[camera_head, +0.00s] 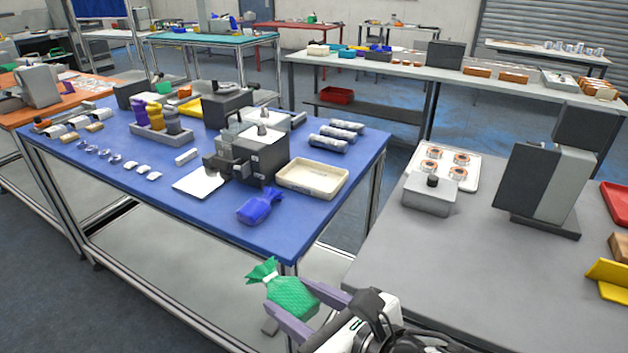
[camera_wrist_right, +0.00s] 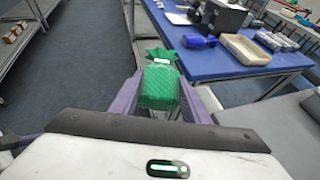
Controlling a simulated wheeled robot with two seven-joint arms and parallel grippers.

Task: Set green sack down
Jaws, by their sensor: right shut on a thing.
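The green sack (camera_head: 292,297) has a gathered, tied top and is between the purple fingers of my right gripper (camera_head: 300,307). My right gripper is shut on it and holds it in the air, in front of the blue table's near corner and left of the grey table. In the right wrist view the green sack (camera_wrist_right: 159,88) sits between both fingers, its tied top pointing away from the wrist. My left gripper is not in view.
A blue sack (camera_head: 261,207) lies near the front edge of the blue table (camera_head: 150,195), by a cream tray (camera_head: 312,179) and a grey machine (camera_head: 255,152). The grey table (camera_head: 440,265) has clear room at its front; a metal box (camera_head: 430,194) and a dark-and-grey device (camera_head: 545,185) stand farther back.

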